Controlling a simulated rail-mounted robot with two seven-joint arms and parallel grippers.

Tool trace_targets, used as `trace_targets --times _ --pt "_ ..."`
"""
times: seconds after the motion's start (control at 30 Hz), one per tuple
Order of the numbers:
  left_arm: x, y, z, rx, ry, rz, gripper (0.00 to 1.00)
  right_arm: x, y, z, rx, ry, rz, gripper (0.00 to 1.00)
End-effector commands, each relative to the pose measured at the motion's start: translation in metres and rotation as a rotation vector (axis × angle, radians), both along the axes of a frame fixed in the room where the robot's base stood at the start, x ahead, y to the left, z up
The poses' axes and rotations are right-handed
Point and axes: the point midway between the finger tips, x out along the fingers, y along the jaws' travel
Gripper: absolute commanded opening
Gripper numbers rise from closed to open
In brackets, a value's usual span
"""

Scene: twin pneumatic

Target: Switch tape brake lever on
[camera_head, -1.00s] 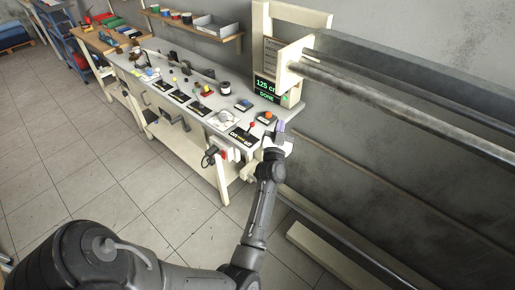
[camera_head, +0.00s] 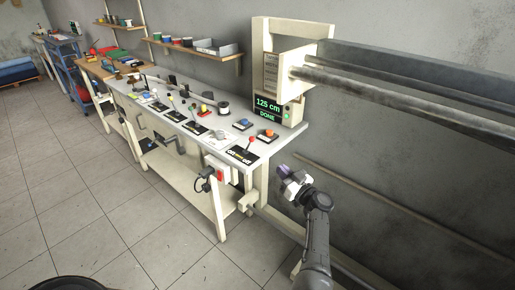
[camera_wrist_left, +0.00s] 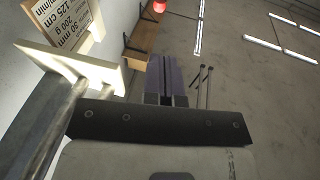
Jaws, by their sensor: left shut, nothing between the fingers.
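A lever with a red knob (camera_head: 251,140) stands on a black labelled plate (camera_head: 243,155) at the near end of the bench. Further along are more levers on black plates (camera_head: 196,128). Which lever is the tape brake is too small to read. My left gripper (camera_head: 284,172) is off the bench's near right end, apart from the red-knobbed lever. In the left wrist view its purple-grey fingers (camera_wrist_left: 166,80) are together with nothing between them. My right gripper is not in view.
A display (camera_head: 267,110) reading "125 cm DONE" stands at the bench's back. Long metal rails (camera_head: 400,97) run right from a cream frame (camera_head: 259,45). Orange (camera_head: 267,134) and blue (camera_head: 242,124) buttons sit near the red lever. The floor in front of the bench is clear.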

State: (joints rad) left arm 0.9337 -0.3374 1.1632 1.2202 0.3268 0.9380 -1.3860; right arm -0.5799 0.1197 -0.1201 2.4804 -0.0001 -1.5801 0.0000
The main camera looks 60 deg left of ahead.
Motion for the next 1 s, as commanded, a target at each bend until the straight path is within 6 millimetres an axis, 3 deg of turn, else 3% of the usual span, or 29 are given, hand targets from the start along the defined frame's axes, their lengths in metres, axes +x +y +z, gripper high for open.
trace_targets --times 0.27,0.8,1.0 --pt "-0.001 0.008 0.001 0.002 -0.001 0.001 0.0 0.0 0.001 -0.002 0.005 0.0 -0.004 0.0" --pt "-0.012 0.099 0.018 0.002 -0.003 0.0 0.0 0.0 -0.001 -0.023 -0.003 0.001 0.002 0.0" --pt "-0.014 0.123 0.023 0.002 -0.002 0.0 0.0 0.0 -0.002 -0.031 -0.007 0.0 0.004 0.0"
